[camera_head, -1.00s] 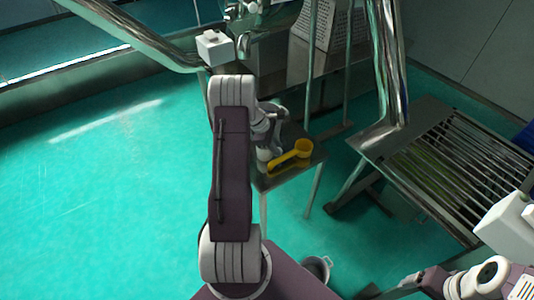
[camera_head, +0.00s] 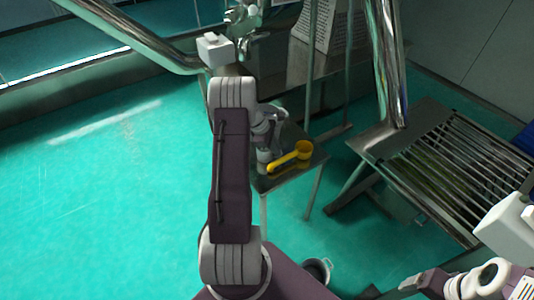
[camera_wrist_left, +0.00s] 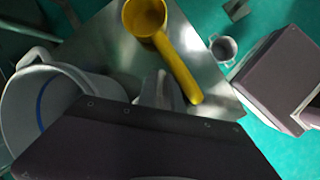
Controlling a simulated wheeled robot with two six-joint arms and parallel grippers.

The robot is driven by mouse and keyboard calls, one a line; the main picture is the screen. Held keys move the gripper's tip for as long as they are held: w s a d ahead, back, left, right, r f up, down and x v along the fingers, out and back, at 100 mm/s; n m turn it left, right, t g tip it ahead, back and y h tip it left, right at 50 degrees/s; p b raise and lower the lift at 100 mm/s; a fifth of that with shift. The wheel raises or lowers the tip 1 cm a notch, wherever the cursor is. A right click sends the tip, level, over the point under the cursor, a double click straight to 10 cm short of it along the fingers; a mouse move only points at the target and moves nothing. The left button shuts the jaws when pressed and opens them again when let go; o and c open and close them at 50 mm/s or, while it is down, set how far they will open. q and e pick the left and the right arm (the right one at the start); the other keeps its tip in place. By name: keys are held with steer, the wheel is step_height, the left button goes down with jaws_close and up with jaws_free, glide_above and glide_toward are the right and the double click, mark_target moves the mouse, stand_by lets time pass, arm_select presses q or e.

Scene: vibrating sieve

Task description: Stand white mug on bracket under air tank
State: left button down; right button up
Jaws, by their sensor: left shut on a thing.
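A white mug (camera_wrist_left: 15,115) with a blue line inside shows large at the left of the left wrist view, its mouth facing the camera. Its lower side is hidden behind the dark gripper body. A small pale part in the head view (camera_head: 264,155) may be the same mug, low at the plate's left edge. My left gripper (camera_wrist_left: 158,92) is shut on the mug, though the contact is mostly hidden. A steel plate (camera_head: 312,160), perhaps the bracket, lies below it. I cannot tell whether the mug touches the plate. My right gripper (camera_head: 408,284) is low at the right, its jaws unclear.
A yellow scoop (camera_head: 290,157) lies on the steel plate, close to my left gripper. A grey pot (camera_head: 318,270) stands on the green floor. A slatted steel rack (camera_head: 450,165) and a thick shiny pipe (camera_head: 386,70) are at the right. Open floor is at the left.

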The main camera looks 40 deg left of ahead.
stand_by(0.9)
arm_select(q)
steer(key=shift+r, duration=0.45)
steer(key=s+d+r+p, duration=0.2)
steer(key=d+r+p, duration=0.1)
steer(key=d+r, duration=0.7)
steer(key=shift+s+d+p, duration=0.15)
steer(key=shift+d+p, duration=0.25)
steer(key=shift+d, duration=0.35)
